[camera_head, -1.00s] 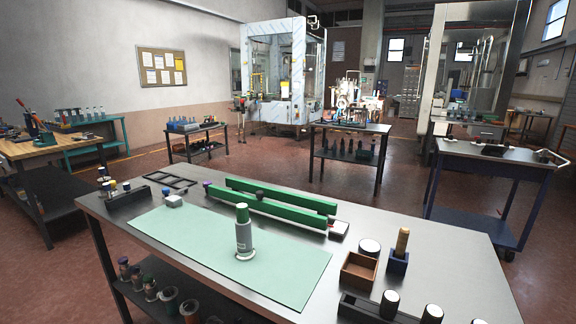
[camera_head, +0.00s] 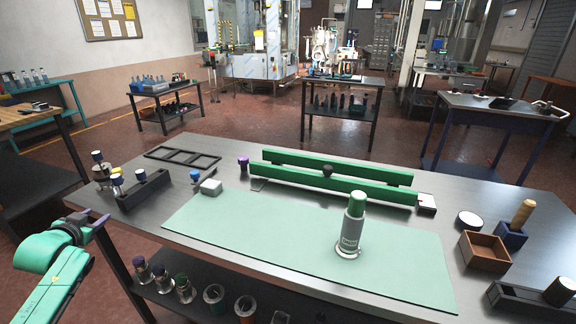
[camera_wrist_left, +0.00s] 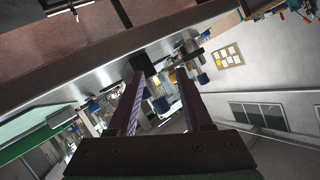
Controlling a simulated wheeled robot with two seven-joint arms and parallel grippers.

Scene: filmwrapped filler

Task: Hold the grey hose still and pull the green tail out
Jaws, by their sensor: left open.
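The grey hose (camera_head: 350,234) stands upright on the pale green mat (camera_head: 250,235), right of the mat's middle. My left gripper (camera_head: 96,220) is at the table's left front edge, far from the hose. In the left wrist view its two fingers (camera_wrist_left: 163,85) stand apart with nothing between them. The hose cannot be made out in that view. My right gripper is in no view.
A long green double rail (camera_head: 335,178) lies behind the mat. A dark rack (camera_head: 142,190) with bottles stands at the table's left. A brown box (camera_head: 483,252) and a blue block (camera_head: 511,236) stand at the right. The mat around the hose is clear.

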